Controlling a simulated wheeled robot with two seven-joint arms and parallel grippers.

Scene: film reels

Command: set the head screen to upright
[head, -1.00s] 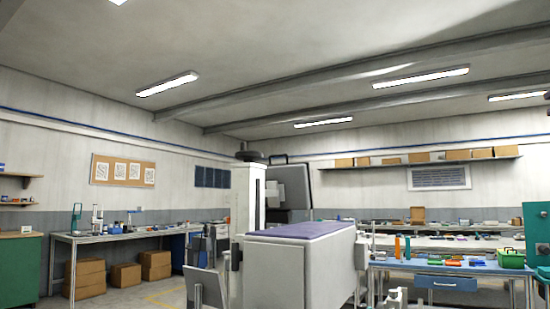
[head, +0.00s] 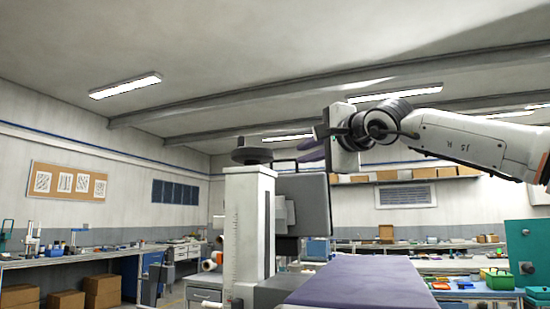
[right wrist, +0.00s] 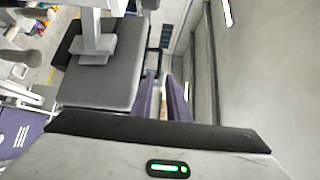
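A dark grey panel that looks like the head screen (head: 316,198) is mounted beside the top of a white column (head: 243,225) in the head view. It looks roughly upright there, but I cannot tell its exact tilt. A thin dark handle loop (head: 285,162) rises above it. In the right wrist view the panel (right wrist: 100,82) fills the left middle, with the dark loop (right wrist: 153,62) beyond my fingertips. My right gripper (right wrist: 163,80) has two purple fingers apart with nothing between them. In the head view it is above the panel, apart from it. My left gripper is out of view.
A purple-topped table (head: 375,282) extends in front of the column. A dark disc (head: 252,155) sits atop the column. Workbenches (head: 70,257) line the left wall, and a teal cabinet (head: 527,250) stands at the right. The air left of the column is clear.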

